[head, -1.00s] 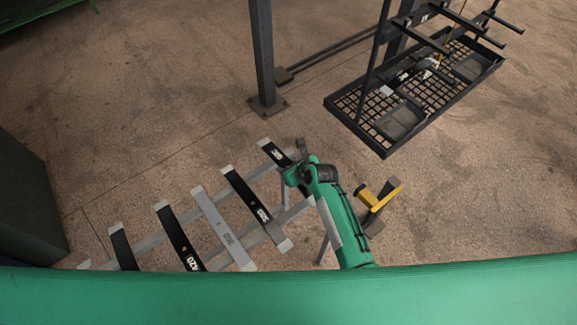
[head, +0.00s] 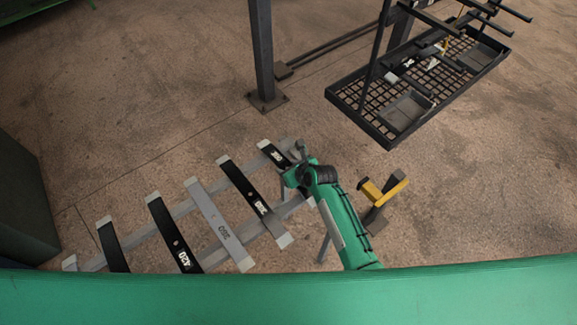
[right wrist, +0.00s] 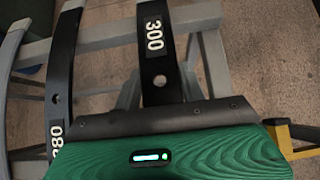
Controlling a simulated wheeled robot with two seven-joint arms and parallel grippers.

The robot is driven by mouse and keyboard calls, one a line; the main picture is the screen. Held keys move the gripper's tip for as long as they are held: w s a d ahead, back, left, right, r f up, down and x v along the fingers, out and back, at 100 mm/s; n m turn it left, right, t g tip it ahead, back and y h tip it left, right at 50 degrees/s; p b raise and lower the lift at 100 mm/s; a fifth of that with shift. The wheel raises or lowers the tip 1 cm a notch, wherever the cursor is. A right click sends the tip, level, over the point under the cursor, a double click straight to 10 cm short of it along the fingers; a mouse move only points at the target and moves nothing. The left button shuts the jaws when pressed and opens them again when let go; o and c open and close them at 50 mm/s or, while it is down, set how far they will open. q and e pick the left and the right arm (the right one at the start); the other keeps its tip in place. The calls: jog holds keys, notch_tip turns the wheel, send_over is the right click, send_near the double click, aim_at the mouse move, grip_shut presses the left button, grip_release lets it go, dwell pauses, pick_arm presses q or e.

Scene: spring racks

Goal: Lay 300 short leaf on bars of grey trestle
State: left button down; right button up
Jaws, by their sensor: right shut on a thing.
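The 300 short leaf (head: 272,151) is a black strip with a pale end and a white "300". It lies across the right end of the grey trestle (head: 181,207), beside the black leaf (head: 241,185) that also has a number. My right gripper (head: 296,177) is shut on the leaf's near part. In the right wrist view the leaf (right wrist: 156,62) passes over a grey bar (right wrist: 110,36), and the gripper's dark jaw (right wrist: 160,119) covers its near end. I cannot tell whether it touches the bars. My left gripper is not in view.
A grey leaf (head: 212,215), a black 420 leaf (head: 171,229) and another black leaf (head: 111,243) lie on the trestle to the left. A yellow-topped stand (head: 383,190) is right of my arm. A dark mesh-tray rack (head: 361,124) and a post (head: 262,50) stand behind.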

jog(key=shift+w, duration=0.1)
jog(key=o, duration=1.2)
jog(key=shift+f, duration=0.2)
jog(key=b+v, duration=0.1)
jog(key=v, duration=1.3)
